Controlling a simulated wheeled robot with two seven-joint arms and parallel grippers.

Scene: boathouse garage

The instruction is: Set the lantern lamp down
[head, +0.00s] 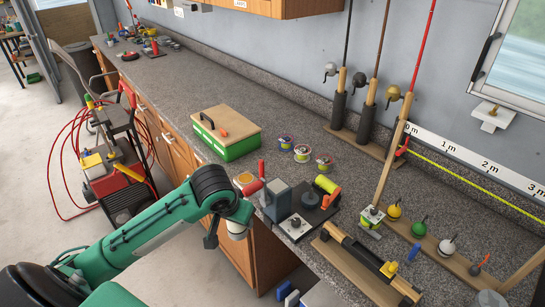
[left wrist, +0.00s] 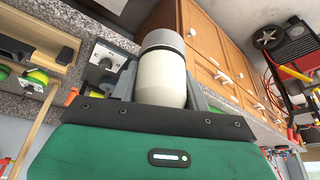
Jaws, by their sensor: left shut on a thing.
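The lantern lamp (head: 236,231) is a cream-white rounded cylinder with a grey cap. My left gripper (head: 240,214) is shut on it near the counter's front edge, partly covering it in the head view. In the left wrist view the lantern (left wrist: 162,78) sits between the two grey fingers of my left gripper (left wrist: 165,92), with wooden cabinet fronts behind it. I cannot tell whether it touches anything below. My right gripper is not in view.
The speckled grey counter (head: 190,85) has a clear stretch behind the green box with a wooden lid (head: 226,130). Near the gripper stand a grey vise-like block (head: 277,200) and small spools (head: 302,153). A wooden rod rack (head: 360,140) stands against the wall. A red tool cart (head: 115,170) stands at left.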

